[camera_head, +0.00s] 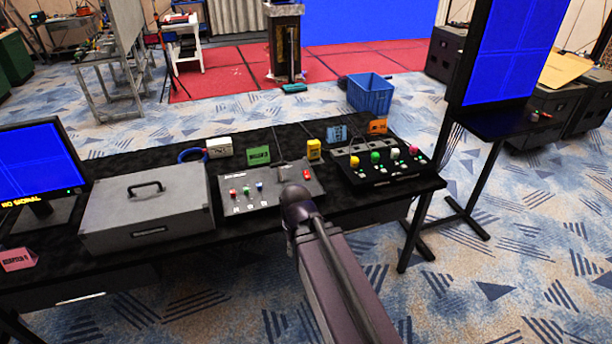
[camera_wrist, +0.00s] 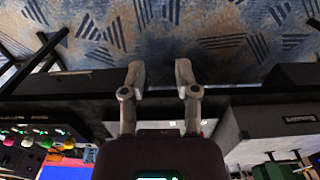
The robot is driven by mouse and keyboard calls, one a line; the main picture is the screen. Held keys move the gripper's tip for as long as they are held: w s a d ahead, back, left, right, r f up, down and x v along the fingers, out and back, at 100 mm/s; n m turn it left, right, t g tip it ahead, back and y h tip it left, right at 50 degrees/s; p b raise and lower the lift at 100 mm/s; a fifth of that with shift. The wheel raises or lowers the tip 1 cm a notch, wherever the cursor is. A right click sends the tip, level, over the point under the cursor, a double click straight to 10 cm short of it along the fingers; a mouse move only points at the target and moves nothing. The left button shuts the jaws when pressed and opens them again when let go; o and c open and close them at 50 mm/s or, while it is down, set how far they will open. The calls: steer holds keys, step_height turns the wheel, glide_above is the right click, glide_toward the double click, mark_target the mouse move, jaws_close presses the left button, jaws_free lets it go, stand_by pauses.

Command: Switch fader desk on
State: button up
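Two control panels stand on the black table. I cannot read which is the fader desk. My gripper (camera_wrist: 159,72) is open and empty, with bare floor behind its fingertips in the wrist view. My arm hides part of the grey panel in the head view.
A grey case (camera_head: 150,212) with a handle and a monitor (camera_head: 42,165) stand left of the panels. A blue crate (camera_head: 370,92) is on the floor beyond the black table (camera_head: 345,215).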

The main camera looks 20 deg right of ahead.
steer(key=shift+c, duration=0.2)
jaws_close()
stand_by(1.0)
